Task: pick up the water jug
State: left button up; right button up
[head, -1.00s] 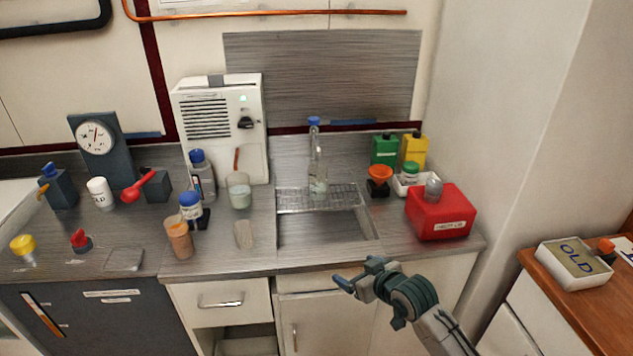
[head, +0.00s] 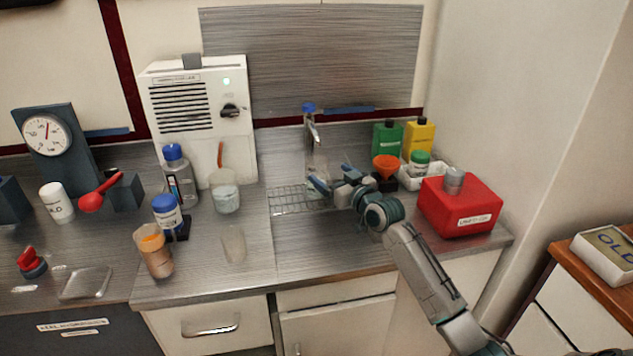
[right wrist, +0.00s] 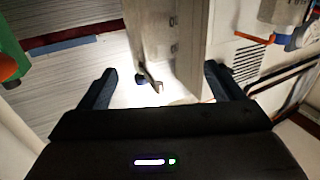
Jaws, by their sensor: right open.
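A clear vessel, which looks like the water jug (head: 316,164), stands on the wire rack (head: 285,200) under the blue-topped tap (head: 311,122) at the sink. My right gripper (head: 333,176) is open in front of it and partly hides it. I cannot tell whether the fingers are around the jug or short of it. In the right wrist view the open fingers of the right gripper (right wrist: 162,88) stand wide apart, with the tap (right wrist: 148,82) beyond them. The jug is not clearly made out there. My left gripper is not in view.
An orange funnel (head: 386,165) stands close to the right of the gripper. Green (head: 387,139) and yellow (head: 419,138) bottles are behind it, and a red box (head: 460,207) stands at right. A beaker (head: 225,193) and bottles stand on the counter at left.

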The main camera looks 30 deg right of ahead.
aim_at(324, 166)
jog(key=shift+w+a, duration=0.1)
jog(key=shift+w, duration=0.65)
jog(key=w, duration=0.4)
jog(key=shift+p, duration=0.35)
jog(key=shift+w+f, duration=0.1)
jog(key=shift+w, duration=0.5)
jog(key=shift+s, duration=0.1)
jog(key=shift+c, duration=1.1)
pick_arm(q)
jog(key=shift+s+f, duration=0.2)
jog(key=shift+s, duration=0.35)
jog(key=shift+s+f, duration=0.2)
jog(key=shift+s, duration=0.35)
pick_arm(e)
jog(key=c, duration=1.2)
jog(key=shift+c, duration=0.2)
